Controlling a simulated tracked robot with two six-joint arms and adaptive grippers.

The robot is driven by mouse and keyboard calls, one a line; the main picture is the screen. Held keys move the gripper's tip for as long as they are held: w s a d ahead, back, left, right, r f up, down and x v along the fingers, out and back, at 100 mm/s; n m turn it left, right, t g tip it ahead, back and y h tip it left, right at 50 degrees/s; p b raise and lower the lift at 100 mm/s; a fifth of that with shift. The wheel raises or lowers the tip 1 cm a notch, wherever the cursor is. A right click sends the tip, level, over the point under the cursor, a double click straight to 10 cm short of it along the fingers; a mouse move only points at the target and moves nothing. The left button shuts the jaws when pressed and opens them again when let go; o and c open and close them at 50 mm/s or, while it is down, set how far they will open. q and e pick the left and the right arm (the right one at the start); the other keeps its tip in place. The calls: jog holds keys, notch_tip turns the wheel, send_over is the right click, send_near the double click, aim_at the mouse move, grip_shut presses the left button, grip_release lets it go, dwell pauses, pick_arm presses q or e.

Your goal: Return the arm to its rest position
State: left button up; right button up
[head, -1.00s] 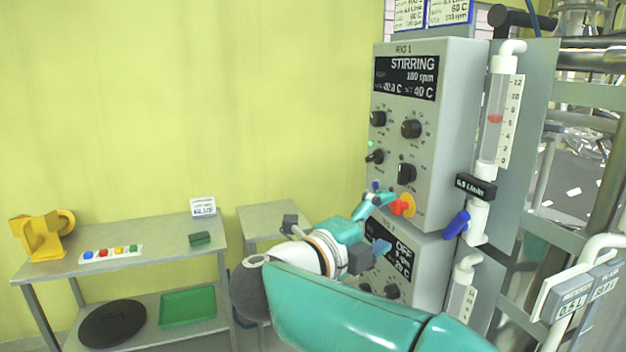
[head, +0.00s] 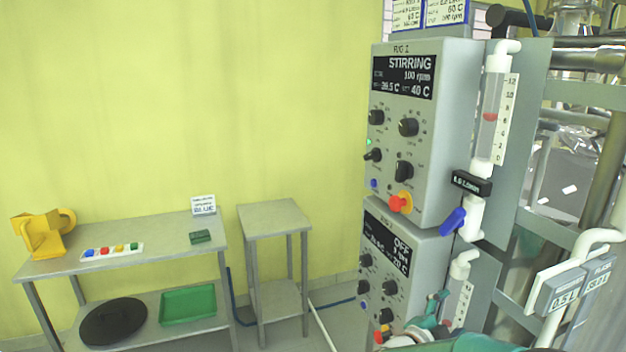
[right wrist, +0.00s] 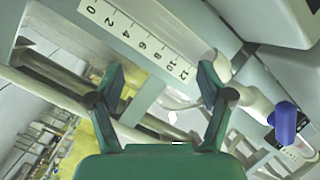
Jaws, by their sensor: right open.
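My right gripper (head: 436,308) is low at the bottom edge of the head view, in front of the lower control box, with part of my teal arm beside it. In the right wrist view its two dark green fingers (right wrist: 160,84) stand wide apart with nothing held between them. Beyond them is a white scale strip (right wrist: 140,40) with numbers from 0 to 12. My left gripper is in neither view.
The upper control box (head: 418,125) reads STIRRING; the lower one (head: 385,235) reads OFF. A blue valve handle (head: 453,222) sticks out beside them. A small grey table (head: 275,219) stands bare.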

jog(key=s+a+f+n+g+y, duration=0.1)
jog(key=s+f+n+y, duration=0.35)
jog(key=f, duration=0.75)
jog(key=s+a+f+n+g+y, duration=0.15)
jog(key=s+f+n+y, duration=0.3)
jog(key=f, duration=0.85)
jog(key=s+a+f+n+g+y, duration=0.2)
jog(key=s+a, duration=0.3)
jog(key=s, duration=0.3)
jog(key=s+a+f+n+g+y, duration=0.3)
jog(key=s+a+n, duration=0.1)
jog(key=s, duration=0.4)
jog(key=s+a+f+n+g+y, duration=0.3)
jog(key=s+a, duration=0.2)
jog(key=s, duration=0.4)
jog(key=shift+a, duration=0.35)
jog(key=shift+w, duration=0.1)
